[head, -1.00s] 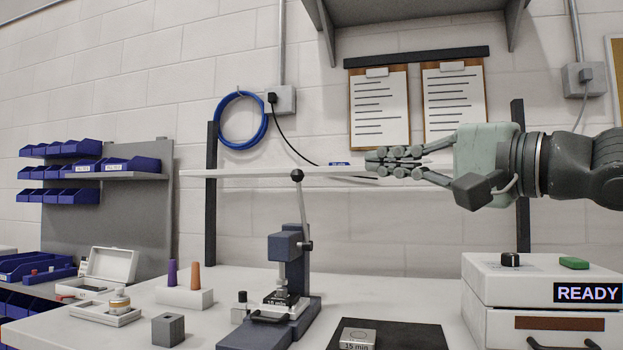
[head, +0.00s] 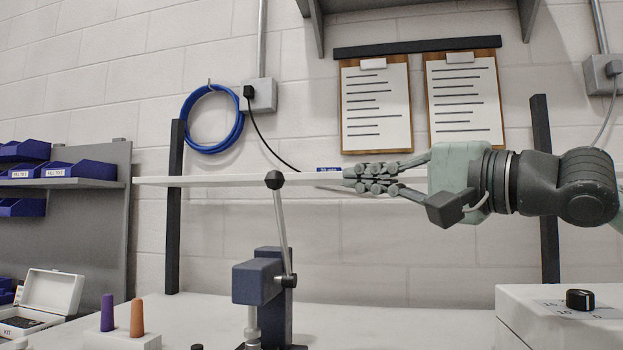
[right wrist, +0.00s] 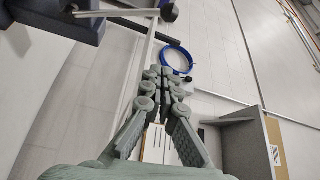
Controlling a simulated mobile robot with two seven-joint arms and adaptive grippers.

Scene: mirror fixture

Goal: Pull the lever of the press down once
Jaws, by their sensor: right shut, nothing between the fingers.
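The press (head: 262,283) stands on the white bench, with a dark blue head and a dark column; its lower part is cut off by the picture's bottom edge. Its lever (head: 282,232) points up, tilted slightly left, with a black ball knob (head: 275,180) on top. In the right wrist view the knob (right wrist: 169,10) is at the top edge. My right gripper (head: 350,179) is shut and empty, pointing left, to the right of the knob at about its height and apart from it. It also shows in the right wrist view (right wrist: 160,72). My left gripper is out of view.
A white shelf (head: 225,181) on dark uprights runs behind the lever and gripper. A white box with a black dial (head: 580,299) stands at right. A holder (head: 122,341) with purple and orange pegs is at left. A blue cable coil (head: 212,148) and clipboards hang on the wall.

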